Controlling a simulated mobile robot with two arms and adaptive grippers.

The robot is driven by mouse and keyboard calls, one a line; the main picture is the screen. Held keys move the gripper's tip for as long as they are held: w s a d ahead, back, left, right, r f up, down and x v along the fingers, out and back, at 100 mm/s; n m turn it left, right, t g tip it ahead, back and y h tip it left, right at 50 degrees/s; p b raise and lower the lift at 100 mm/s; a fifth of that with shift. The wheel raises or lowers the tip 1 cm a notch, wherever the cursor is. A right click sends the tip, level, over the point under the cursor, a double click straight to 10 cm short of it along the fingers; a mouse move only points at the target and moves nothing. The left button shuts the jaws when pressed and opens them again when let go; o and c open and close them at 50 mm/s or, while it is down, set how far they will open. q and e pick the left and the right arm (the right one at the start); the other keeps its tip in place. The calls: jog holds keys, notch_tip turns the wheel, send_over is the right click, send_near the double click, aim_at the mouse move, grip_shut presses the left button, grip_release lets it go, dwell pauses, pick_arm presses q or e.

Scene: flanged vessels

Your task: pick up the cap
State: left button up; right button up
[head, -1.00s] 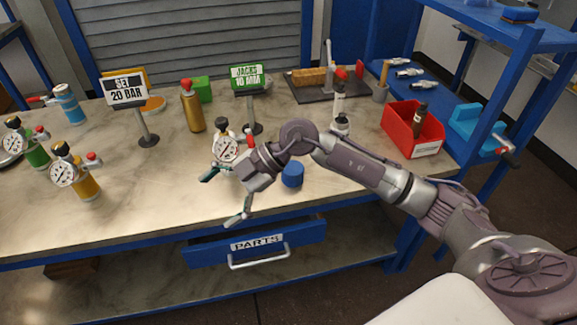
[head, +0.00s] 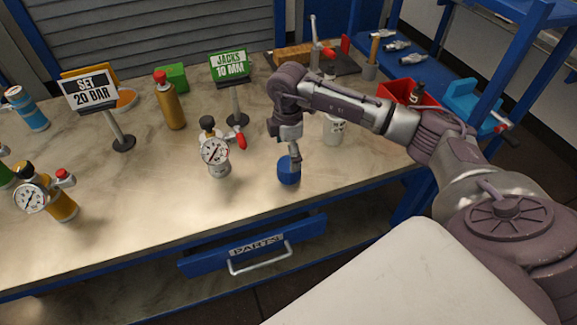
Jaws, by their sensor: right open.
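The blue cap (head: 288,173), a short round piece, sits on the bench near its front edge, above the drawer. My right gripper (head: 293,157) points straight down over the cap, with a fingertip overlapping the cap's upper edge in the picture. It is open. The fingers line up in this view, so I cannot tell whether they touch the cap or how they straddle it. My left gripper is not in view.
A white vessel with a gauge (head: 216,155) and red handle stands left of the cap. A pale vessel (head: 334,129) stands behind right. A red bin (head: 405,94) is farther right. The blue PARTS drawer (head: 255,247) sits below the front edge.

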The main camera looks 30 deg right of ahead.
aim_at(289, 164)
notch_tip(289, 164, down, 2)
jog(key=shift+d+f+p, duration=0.1)
jog(key=shift+f+p, duration=0.1)
jog(key=shift+p, duration=0.3)
notch_tip(289, 164, down, 2)
jog(key=shift+w+d+f, duration=0.1)
jog(key=shift+w+f, duration=0.05)
jog(key=shift+f, duration=0.35)
jog(key=shift+c, duration=0.3)
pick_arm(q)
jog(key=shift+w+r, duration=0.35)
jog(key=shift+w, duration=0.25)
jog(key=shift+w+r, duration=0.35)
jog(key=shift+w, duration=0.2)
pick_arm(e)
jog(key=c, duration=1)
